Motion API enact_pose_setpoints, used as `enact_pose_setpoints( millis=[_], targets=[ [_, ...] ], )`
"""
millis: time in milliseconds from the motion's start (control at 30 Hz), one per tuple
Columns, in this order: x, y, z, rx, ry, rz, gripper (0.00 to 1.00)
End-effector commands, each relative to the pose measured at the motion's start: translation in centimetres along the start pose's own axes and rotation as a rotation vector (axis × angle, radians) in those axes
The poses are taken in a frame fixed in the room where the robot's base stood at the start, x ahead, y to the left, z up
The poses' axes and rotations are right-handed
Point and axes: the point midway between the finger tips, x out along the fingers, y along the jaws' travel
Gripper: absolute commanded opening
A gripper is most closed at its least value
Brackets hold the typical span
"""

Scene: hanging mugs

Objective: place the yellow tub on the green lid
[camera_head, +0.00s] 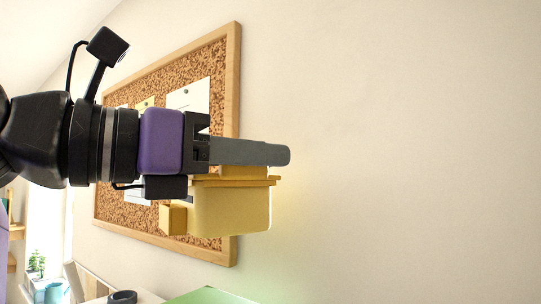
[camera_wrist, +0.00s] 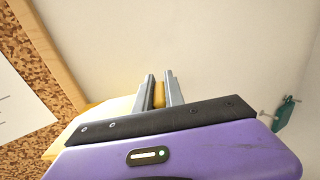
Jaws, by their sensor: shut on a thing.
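The yellow tub (camera_head: 235,210) hangs below the grey fingers of my gripper (camera_head: 288,155) in the head view, held in the air in front of the wall. My gripper is shut on an upper part of the tub. In the wrist view, a narrow yellow part of the tub (camera_wrist: 159,97) sits between the two fingers (camera_wrist: 159,80). A green surface (camera_head: 212,296) shows at the bottom edge of the head view, below the tub and apart from it. It is cut off, so I cannot tell whether it is the green lid.
A cork board (camera_head: 232,100) with a wooden frame and papers hangs on the wall behind my arm. A dark ring-shaped thing (camera_head: 122,297) and a blue mug (camera_head: 55,293) are low at the left. A small dark-green thing (camera_wrist: 285,113) shows in the wrist view. Right of my gripper is clear.

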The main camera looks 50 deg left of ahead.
Motion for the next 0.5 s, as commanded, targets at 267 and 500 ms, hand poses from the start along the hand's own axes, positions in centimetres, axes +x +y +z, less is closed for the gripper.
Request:
enact_pose_setpoints(
  millis=[267,500],
  targets=[
    [-0.2,0.0,-0.2,-0.006,0.001,-0.001,0.0],
    [-0.2,-0.1,-2.2,-0.006,0.001,-0.001,0.0]
  ],
)
